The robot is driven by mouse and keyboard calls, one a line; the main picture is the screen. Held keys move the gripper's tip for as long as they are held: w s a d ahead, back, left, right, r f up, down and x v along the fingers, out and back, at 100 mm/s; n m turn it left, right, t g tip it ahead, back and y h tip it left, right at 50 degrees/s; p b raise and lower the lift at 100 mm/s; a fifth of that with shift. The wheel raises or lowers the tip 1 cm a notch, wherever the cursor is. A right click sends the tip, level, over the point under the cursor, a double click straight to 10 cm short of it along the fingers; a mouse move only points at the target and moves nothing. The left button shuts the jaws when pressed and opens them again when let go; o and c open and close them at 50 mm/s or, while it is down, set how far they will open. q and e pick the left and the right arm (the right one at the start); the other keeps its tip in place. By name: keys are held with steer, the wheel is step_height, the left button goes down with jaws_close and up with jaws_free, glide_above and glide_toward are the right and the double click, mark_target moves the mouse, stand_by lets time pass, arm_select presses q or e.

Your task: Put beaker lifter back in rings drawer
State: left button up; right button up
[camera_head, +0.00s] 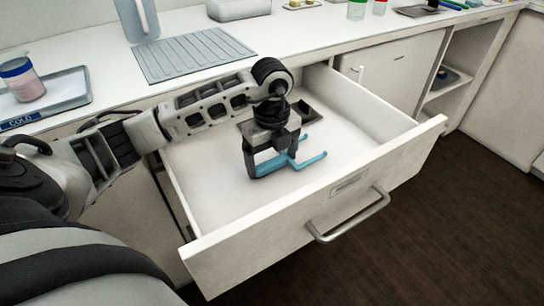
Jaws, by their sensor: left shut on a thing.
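The rings drawer (340,195) is pulled open below the counter, with a metal handle and a small label plate on its front. My left gripper (273,168) is inside the drawer's outline, pointing down. It is shut on the blue beaker lifter (309,159), whose two prongs stick out to the right. The lifter is over the drawer floor; I cannot tell whether it touches it. The gripper hides part of the lifter. My right gripper is not in view.
A dark flat item (306,112) lies at the back of the drawer. Open shelves (455,70) stand right; dark floor is clear.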

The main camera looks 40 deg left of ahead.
arm_select(q)
steer(key=o, duration=0.8)
steer(key=shift+f, duration=0.1)
steer(key=shift+o, duration=0.2)
step_height(320, 180, up, 12)
steer(key=p, duration=0.1)
steer(key=shift+p, duration=0.3)
